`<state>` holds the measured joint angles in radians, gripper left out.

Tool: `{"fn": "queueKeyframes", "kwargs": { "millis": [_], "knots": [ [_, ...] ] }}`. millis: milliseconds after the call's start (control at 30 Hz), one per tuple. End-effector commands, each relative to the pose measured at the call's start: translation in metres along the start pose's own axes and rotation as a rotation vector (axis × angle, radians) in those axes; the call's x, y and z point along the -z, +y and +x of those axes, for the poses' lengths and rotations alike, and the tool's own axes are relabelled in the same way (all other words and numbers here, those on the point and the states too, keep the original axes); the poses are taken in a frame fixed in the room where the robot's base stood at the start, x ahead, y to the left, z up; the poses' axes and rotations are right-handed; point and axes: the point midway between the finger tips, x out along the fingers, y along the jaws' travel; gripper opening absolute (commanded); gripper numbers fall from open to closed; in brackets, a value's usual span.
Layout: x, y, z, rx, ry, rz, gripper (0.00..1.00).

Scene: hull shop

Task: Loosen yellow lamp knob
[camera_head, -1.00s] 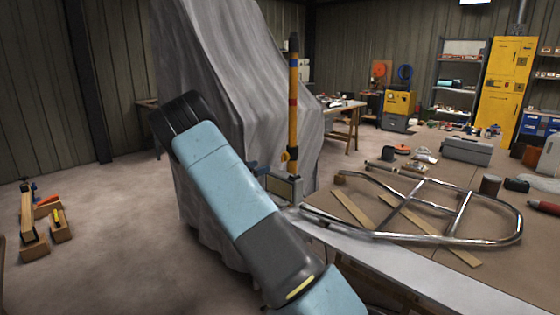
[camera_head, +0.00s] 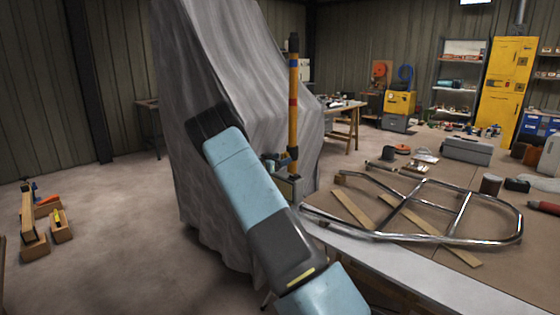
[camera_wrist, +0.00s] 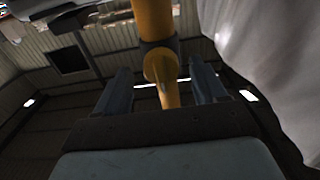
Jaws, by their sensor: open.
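In the wrist view the yellow pole (camera_wrist: 152,18) comes down from the top edge to a collar. A yellow rounded piece, seemingly the knob (camera_wrist: 158,66), sticks out there. My gripper (camera_wrist: 162,88) is open, with one dark finger on either side of the knob and visible gaps. Whether either finger touches it cannot be told. In the head view the knob is not clearly visible, and my arm covers most of the gripper.
A grey draped cover (camera_head: 215,160) hangs close behind my arm and the pole; it also shows in the wrist view (camera_wrist: 275,55). A bent metal tube frame (camera_head: 455,240) lies on the workbench (camera_head: 350,252) to the right. The floor at left is mostly clear.

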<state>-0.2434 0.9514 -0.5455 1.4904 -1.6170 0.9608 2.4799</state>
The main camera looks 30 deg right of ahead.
Motion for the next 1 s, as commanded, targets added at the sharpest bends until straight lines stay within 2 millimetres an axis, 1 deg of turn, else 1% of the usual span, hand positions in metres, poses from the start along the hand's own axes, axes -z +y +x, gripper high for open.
{"fn": "queueKeyframes", "kwargs": {
  "millis": [133,400,967,1000],
  "knots": [
    [0.0004,-0.0003,0.0061,0.001,0.001,0.000,0.71],
    [0.0002,-0.0001,0.0070,0.000,0.000,0.000,0.71],
    [0.0000,0.0005,0.0072,-0.001,0.000,0.000,0.17],
    [0.0003,-0.0034,-0.0019,0.002,0.000,0.000,0.15]
  ]
}}
